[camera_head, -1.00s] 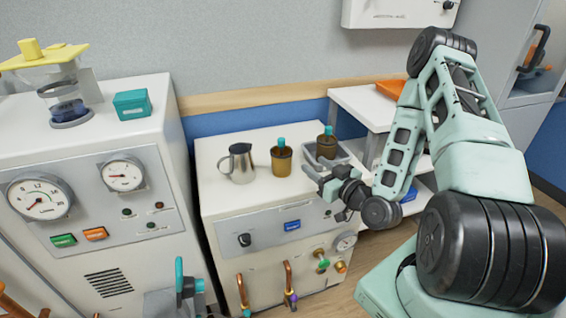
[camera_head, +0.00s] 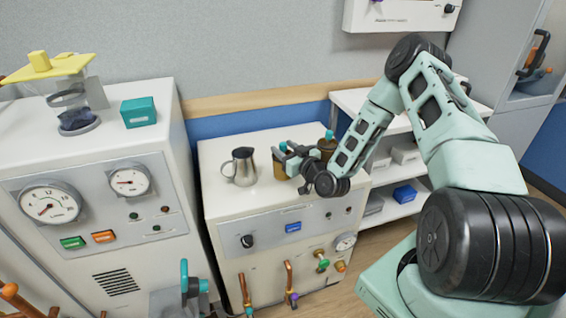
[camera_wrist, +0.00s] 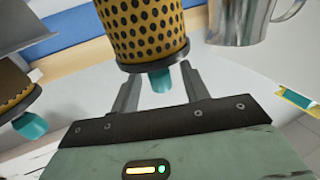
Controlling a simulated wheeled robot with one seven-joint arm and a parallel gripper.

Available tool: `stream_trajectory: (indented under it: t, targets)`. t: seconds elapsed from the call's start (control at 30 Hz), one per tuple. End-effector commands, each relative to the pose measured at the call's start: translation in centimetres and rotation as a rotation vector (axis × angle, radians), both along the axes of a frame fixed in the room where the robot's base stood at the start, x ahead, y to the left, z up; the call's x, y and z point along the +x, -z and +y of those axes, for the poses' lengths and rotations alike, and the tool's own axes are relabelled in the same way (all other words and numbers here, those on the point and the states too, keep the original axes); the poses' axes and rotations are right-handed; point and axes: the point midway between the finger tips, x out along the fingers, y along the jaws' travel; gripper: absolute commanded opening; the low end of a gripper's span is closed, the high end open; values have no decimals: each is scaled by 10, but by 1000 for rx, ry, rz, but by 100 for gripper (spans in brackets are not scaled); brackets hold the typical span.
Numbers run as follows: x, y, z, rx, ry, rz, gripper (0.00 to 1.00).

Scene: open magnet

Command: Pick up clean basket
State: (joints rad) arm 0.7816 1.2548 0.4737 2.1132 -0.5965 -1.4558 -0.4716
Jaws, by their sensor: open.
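A golden basket with dark holes, a black rim and a teal knob stands on the white cabinet top; in the head view (camera_head: 278,168) my arm partly hides it. In the wrist view this basket (camera_wrist: 143,28) appears upside down, its teal knob (camera_wrist: 161,80) between my fingers. My gripper (camera_wrist: 160,92) is open, with a finger on either side of the knob; I cannot tell whether they touch it. A second, browner basket (camera_head: 327,146) with a teal knob stands to the right, partly hidden by my arm; it also shows at the left of the wrist view (camera_wrist: 14,85).
A metal pitcher (camera_head: 241,168) stands close on the left of the nearer basket. A grey tray (camera_wrist: 38,30) is by the browner basket. A white shelf unit (camera_head: 400,200) stands at the right and a gauge cabinet (camera_head: 100,165) at the left. The cabinet top's front left is clear.

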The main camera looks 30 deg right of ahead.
Motion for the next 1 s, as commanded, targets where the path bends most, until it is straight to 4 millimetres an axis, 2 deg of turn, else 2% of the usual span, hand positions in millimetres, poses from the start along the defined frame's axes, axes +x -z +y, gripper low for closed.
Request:
stream_trajectory:
  t: [0.13, 0.37, 0.5, 0.53, 0.87, 1.0]
  targets:
    - [12, -1, 0, 0, 1, 0, 46]
    - [13, 0, 0, 0, 1, 0, 46]
    - [13, 0, 0, 0, 1, 0, 7]
    - [13, 0, 0, 0, 1, 0, 0]
    - [13, -1, 0, -1, 1, -1, 0]
    - [13, -9, 0, -1, 0, -2, 0]
